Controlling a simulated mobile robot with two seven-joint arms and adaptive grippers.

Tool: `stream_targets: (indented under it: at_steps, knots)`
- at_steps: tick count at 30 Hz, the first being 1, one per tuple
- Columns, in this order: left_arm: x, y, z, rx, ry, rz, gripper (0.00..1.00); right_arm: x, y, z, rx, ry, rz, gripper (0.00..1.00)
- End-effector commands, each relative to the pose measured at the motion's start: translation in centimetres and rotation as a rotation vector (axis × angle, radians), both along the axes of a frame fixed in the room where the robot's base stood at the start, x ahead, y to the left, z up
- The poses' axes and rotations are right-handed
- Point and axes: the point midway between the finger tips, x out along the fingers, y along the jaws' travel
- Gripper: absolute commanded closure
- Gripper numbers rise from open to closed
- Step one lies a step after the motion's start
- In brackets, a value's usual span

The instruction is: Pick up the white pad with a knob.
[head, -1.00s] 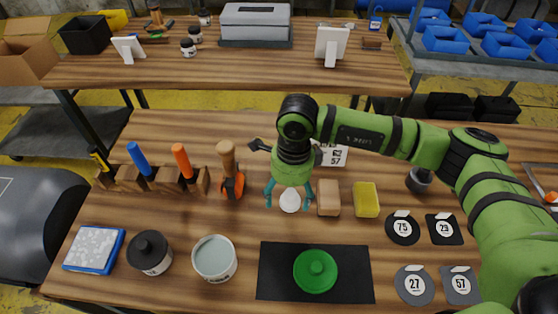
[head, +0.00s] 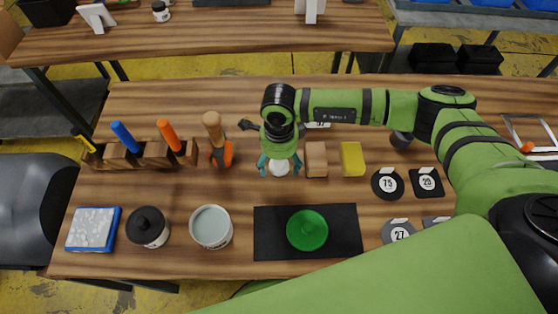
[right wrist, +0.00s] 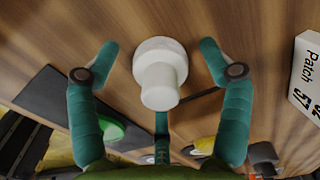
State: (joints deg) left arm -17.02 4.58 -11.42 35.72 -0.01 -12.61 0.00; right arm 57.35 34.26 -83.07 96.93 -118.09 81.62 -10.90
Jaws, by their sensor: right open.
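The white pad with a knob (head: 279,169) sits on the wooden table, left of a tan block. My right gripper (head: 280,163) is directly over it with the fingers spread to either side. In the right wrist view the pad's round base and its knob (right wrist: 162,86) show between the two teal fingers (right wrist: 158,47). The fingers are open, with a gap on both sides, and do not touch the pad. My left gripper is not in view.
The tan block (head: 316,159) and yellow block (head: 352,158) stand close on the right. An orange-based wooden-handled tool (head: 213,131) stands left. A white Patch box (right wrist: 309,75) is behind.

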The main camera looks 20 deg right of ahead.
Motion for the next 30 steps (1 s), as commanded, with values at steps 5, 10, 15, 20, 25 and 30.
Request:
stream_targets:
  at_steps: [5, 10, 15, 20, 25, 30]
  knots:
    - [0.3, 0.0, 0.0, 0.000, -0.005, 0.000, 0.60, 0.0, 0.0, 0.0, 0.000, 0.000, 0.000, 0.65]
    - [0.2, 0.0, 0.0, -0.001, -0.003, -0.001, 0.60, 0.0, 0.0, 0.0, 0.000, 0.000, 0.000, 0.82]
    - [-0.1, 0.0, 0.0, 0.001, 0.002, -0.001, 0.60, 0.0, 0.0, 0.0, 0.000, 0.001, 0.000, 0.82]
    - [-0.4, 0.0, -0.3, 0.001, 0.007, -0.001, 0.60, 0.0, 0.0, 0.4, 0.001, -0.001, -0.001, 0.82]
    - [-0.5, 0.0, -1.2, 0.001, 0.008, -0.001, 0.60, 0.1, 0.0, 2.2, 0.001, -0.004, 0.002, 0.82]
    - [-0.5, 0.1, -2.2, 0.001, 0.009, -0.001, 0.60, -1.6, -0.8, 4.9, 0.000, -0.001, 0.002, 0.82]
